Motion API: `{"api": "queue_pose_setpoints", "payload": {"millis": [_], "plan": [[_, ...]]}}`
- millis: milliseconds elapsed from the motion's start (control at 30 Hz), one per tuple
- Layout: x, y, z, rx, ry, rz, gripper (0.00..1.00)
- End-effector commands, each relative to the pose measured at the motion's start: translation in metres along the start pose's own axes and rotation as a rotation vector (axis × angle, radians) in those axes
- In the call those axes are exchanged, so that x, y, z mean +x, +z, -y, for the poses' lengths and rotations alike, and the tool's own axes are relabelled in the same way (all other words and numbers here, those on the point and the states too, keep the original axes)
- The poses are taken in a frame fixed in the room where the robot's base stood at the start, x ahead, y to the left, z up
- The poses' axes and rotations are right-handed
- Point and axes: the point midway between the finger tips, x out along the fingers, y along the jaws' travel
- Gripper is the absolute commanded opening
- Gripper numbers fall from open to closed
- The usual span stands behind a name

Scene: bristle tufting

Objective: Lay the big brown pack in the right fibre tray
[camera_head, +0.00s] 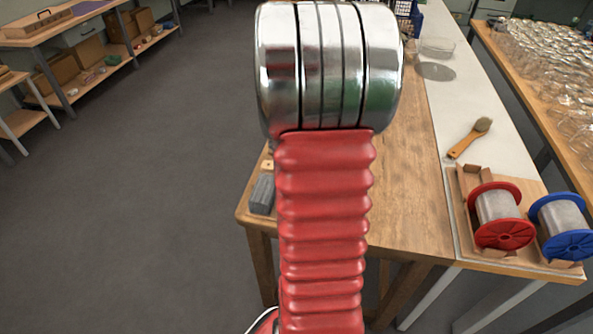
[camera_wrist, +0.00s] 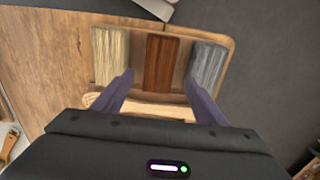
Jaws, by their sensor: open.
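My gripper (camera_wrist: 158,80) is open and empty. Its dark purple fingers are spread, with the near part of the brown pack between them in the picture. I cannot tell their height above it. In the head view my arm hides the brown pack; the grey pack (camera_head: 262,194) shows at the bench's left edge. I cannot make out the right fibre tray in either view.
The wooden bench (camera_head: 415,190) is mostly bare to the right of my arm. A wooden-handled brush (camera_head: 468,138), a red spool (camera_head: 500,216) and a blue spool (camera_head: 562,226) are on the pale bench strip. A table of glassware (camera_head: 545,70) stands at far right.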

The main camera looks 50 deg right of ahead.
Motion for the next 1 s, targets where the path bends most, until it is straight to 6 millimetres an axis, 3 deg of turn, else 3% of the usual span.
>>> {"api": "queue_pose_setpoints", "payload": {"millis": [1000], "plan": [[0.099, 0.001, 0.000, 0.000, 0.001, 0.002, 0.66]]}}
